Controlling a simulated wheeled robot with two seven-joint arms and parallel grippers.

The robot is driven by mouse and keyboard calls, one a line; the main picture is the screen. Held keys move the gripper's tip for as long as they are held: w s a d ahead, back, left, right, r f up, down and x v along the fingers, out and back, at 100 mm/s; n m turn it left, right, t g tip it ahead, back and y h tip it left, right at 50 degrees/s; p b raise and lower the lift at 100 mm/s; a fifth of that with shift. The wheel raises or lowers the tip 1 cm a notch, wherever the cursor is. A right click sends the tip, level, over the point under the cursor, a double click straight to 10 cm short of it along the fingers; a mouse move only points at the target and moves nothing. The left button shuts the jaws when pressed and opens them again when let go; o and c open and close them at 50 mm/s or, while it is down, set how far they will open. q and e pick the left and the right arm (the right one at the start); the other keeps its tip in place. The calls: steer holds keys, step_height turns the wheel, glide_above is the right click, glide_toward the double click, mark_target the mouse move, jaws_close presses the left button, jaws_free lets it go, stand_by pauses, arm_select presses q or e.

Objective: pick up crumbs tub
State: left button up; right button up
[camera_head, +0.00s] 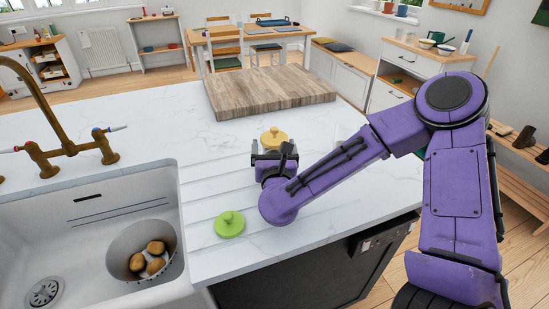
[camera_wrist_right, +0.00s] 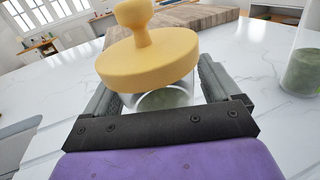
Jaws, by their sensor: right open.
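A clear tub with a yellow knobbed lid (camera_head: 274,137) stands on the white counter; I take it as the crumbs tub, though no label shows. In the right wrist view its yellow lid (camera_wrist_right: 148,62) is large and close, and the clear body (camera_wrist_right: 165,99) below shows greenish contents. My right gripper (camera_head: 274,158) is open, with one finger on each side of the tub. Whether the fingers touch it cannot be told. My left gripper is in neither view.
A second clear container (camera_wrist_right: 301,72) with green contents stands to the right. A green knobbed lid (camera_head: 229,224) lies on the counter near the sink (camera_head: 75,235). A wooden board (camera_head: 268,92) lies behind. A colander (camera_head: 121,251) with potatoes sits in the sink.

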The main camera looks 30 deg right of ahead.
steer(key=c, duration=1.2)
steer(key=shift+o, duration=0.2)
steer(key=shift+r, duration=0.15)
